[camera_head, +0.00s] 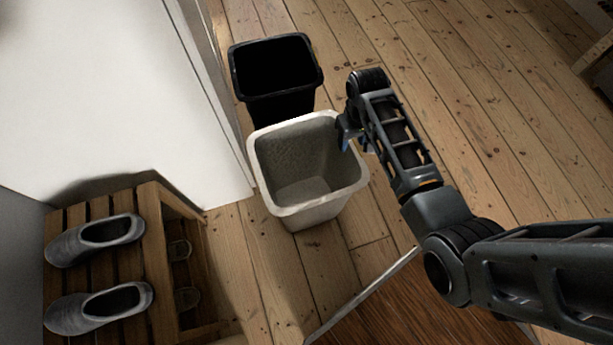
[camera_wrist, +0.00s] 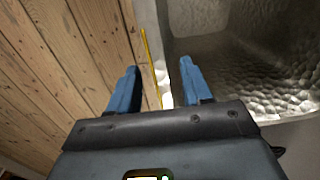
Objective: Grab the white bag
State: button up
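No bag shows as such; the pale thing here is a white open-topped bin (camera_head: 301,209) with a squarish rim and a dimpled, empty-looking inside. It also shows in the wrist view (camera_wrist: 250,75). My gripper (camera_head: 349,137) is at the right side of its rim. In the wrist view my gripper (camera_wrist: 159,86) has its two blue fingers apart, with the rim's edge running between them. The left finger is over the floor side and the right finger over the bin's inside. I cannot tell whether either finger touches the rim.
A black bin (camera_head: 275,72) stands just behind the white one. A wooden rack (camera_head: 164,260) with grey shoes (camera_head: 97,240) is at the lower left, beside a white panel (camera_head: 110,90). A dark brown surface with a pale edge (camera_head: 366,287) lies in front. Floorboards are clear at upper right.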

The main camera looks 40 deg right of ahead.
grip_shut()
dwell(0.3)
jog(key=shift+r, duration=0.15)
